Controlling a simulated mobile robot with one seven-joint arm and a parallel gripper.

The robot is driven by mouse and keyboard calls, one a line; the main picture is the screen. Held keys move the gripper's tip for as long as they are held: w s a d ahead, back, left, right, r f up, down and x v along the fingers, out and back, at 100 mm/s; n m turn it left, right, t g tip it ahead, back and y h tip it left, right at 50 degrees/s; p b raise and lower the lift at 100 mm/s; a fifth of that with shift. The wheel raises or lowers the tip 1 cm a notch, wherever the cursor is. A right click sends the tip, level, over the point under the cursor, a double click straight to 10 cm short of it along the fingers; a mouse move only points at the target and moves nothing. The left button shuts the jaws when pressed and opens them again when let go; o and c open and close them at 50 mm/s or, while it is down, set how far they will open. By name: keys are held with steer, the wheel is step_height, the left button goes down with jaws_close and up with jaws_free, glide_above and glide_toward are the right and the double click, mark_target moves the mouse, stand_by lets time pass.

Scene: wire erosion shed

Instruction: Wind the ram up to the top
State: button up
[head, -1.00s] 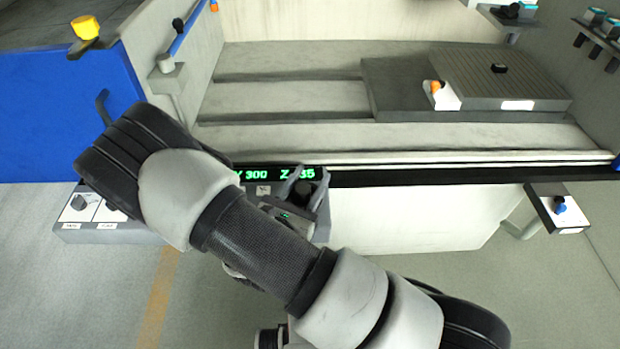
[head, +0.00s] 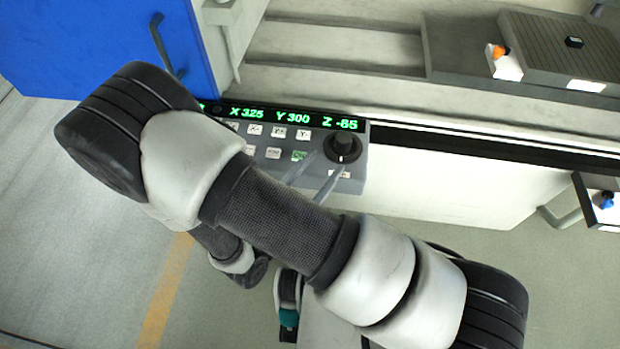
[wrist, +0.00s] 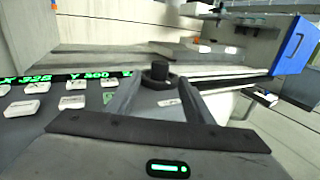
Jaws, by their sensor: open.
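The control panel (head: 262,137) carries a black round knob (head: 343,146) at its right end and a strip display (head: 290,116) with green figures: X 325, Y 300, Z -65. One key (head: 299,155) on the panel glows green. My gripper (head: 331,162) is open and empty, its two fingers pointing at the knob from the near side. In the wrist view the knob (wrist: 159,74) stands between and just beyond the open fingertips (wrist: 160,88). I cannot tell whether they touch it. The ram itself is not recognisable in either view.
Behind the panel is the machine's pale tank with a grey block (head: 560,45) on its bed. A blue door with a handle (head: 163,45) stands at the left. A small bracket with a blue knob (head: 604,198) juts out at the right. The floor in front is clear.

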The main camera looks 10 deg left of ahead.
steer(key=v, duration=0.4)
stand_by(0.5)
steer(key=s+d+r+m+g+y, duration=0.1)
steer(key=s+d+r+m+g, duration=0.2)
steer(key=d+r+m+g, duration=1.55)
step_height(320, 180, up, 20)
steer(key=m+t+y+p, duration=0.7)
steer(key=m+t+p, duration=0.1)
steer(key=m+p, duration=0.3)
steer(key=shift+s+d+m+p, duration=0.2)
steer(key=shift+s+m+p, duration=0.15)
steer(key=shift+p, duration=0.35)
